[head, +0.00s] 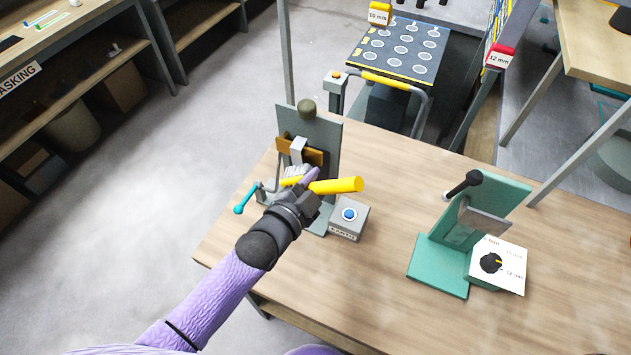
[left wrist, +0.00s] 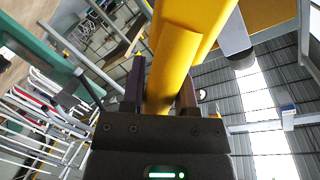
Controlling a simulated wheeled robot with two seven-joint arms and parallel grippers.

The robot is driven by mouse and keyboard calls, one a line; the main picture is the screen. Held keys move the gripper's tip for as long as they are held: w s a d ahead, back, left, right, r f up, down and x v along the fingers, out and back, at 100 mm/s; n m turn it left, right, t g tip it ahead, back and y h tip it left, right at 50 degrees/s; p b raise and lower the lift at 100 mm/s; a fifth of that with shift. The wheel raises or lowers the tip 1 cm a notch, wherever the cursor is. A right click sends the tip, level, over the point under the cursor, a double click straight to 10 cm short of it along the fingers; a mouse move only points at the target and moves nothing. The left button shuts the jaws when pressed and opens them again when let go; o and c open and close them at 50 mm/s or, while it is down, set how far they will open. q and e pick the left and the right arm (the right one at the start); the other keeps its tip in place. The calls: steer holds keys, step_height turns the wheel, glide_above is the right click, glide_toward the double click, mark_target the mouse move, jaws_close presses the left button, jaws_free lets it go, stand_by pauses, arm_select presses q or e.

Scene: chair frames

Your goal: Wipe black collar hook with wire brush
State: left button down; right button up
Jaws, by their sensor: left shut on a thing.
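My left gripper (head: 312,192) is shut on the yellow handle (head: 340,186) of the wire brush, in front of a grey upright fixture (head: 327,135). The handle sticks out to the right of the fingers. Pale bristles (head: 293,171) show left of the fingers, close to the fixture's brown block (head: 316,156); I cannot tell if they touch anything. In the left wrist view the yellow handle (left wrist: 178,65) runs between both fingers. I cannot make out the black collar hook; my gripper and the brush cover part of the fixture. My right gripper is not in view.
A grey box with a blue button (head: 349,216) stands right of the fixture; a teal-handled crank (head: 242,204) is at its left. A green stand (head: 437,268) with a black-knobbed lever and dial card (head: 508,272) sits further right. The table (head: 350,285) is bare in front.

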mark_target(300, 172)
arm_select(q)
steer(key=shift+a, duration=0.15)
stand_by(0.4)
steer(key=shift+w+a, duration=0.45)
steer(key=shift+a, duration=0.4)
steer(key=shift+w+a, duration=0.3)
steer(key=shift+a, duration=0.65)
steer(key=shift+s+r, duration=0.1)
steer(key=shift+s, duration=0.15)
steer(key=p+v, duration=0.2)
steer(key=v, duration=0.1)
steer(key=p+v, duration=0.1)
steer(key=v, duration=0.1)
steer(key=shift+s+d+f, duration=0.15)
steer(key=shift+s+f, duration=0.2)
steer(key=shift+f, duration=0.1)
